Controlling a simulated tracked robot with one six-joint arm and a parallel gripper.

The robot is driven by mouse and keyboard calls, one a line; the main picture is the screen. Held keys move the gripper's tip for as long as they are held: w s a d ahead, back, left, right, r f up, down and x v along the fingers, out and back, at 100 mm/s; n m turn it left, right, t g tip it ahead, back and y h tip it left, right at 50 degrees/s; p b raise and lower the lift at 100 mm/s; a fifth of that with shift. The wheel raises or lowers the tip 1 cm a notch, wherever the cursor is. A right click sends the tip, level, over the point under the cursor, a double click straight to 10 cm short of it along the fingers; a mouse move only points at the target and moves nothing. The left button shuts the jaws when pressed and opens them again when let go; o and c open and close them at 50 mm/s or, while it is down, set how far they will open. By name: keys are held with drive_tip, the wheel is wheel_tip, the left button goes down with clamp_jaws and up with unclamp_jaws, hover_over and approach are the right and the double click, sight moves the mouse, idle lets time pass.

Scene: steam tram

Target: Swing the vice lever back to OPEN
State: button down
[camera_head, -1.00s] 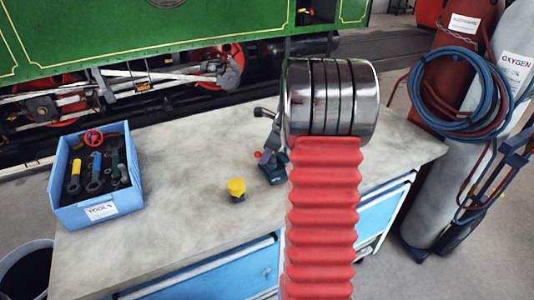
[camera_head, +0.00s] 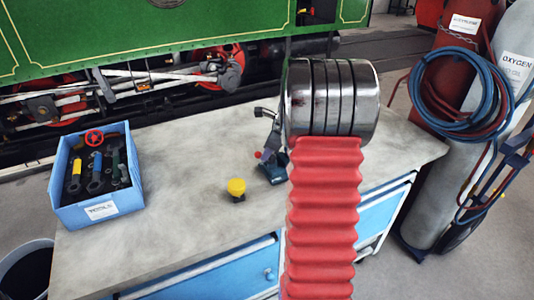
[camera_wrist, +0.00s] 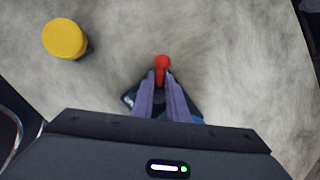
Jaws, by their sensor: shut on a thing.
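The vice (camera_head: 274,165) is a small blue device on the workbench, partly hidden behind my arm in the head view. Its lever has a red knob (camera_wrist: 162,63), which shows in the wrist view at the tips of my gripper (camera_wrist: 161,75). The gripper's two purple-grey fingers are shut on the lever. In the wrist view the dark and blue vice body shows only in part beneath the fingers. I cannot read an OPEN mark.
A yellow-capped object (camera_head: 236,189) stands left of the vice and also shows in the wrist view (camera_wrist: 65,39). A blue tool bin (camera_head: 98,208) is at the bench's left end. Gas cylinders with coiled hoses stand at the right.

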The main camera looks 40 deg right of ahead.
drive_tip(key=shift+s+f+n, duration=0.15)
drive_tip(key=shift+n, duration=0.15)
drive_tip(key=n, duration=0.1)
drive_tip(key=n+y, duration=0.1)
drive_tip(key=n, duration=0.1)
drive_tip(key=n+y, duration=0.1)
drive_tip(key=n, duration=0.1)
drive_tip(key=shift+s+f+g, duration=0.1)
drive_tip(key=shift+s+g, duration=0.2)
drive_tip(key=shift+s, duration=0.05)
drive_tip(key=n, duration=0.2)
drive_tip(key=n+g+y, duration=0.1)
drive_tip(key=n, duration=0.1)
drive_tip(key=n+g+y, duration=0.1)
drive_tip(key=n, duration=0.1)
drive_tip(key=shift+s+d, duration=0.15)
drive_tip(key=shift+s, duration=0.2)
drive_tip(key=n+g, duration=0.1)
drive_tip(key=n, duration=0.3)
drive_tip(key=shift+s+d+n+g+y, duration=0.15)
drive_tip(key=shift+n+g+y, duration=0.25)
drive_tip(key=shift+s+d+n+g, duration=0.1)
drive_tip(key=shift+n+g, duration=0.4)
drive_tip(key=shift+n, duration=0.7)
drive_tip(key=c, duration=1.7)
unclamp_jaws()
drive_tip(key=shift+c, duration=0.2)
drive_tip(key=shift+r, duration=0.25)
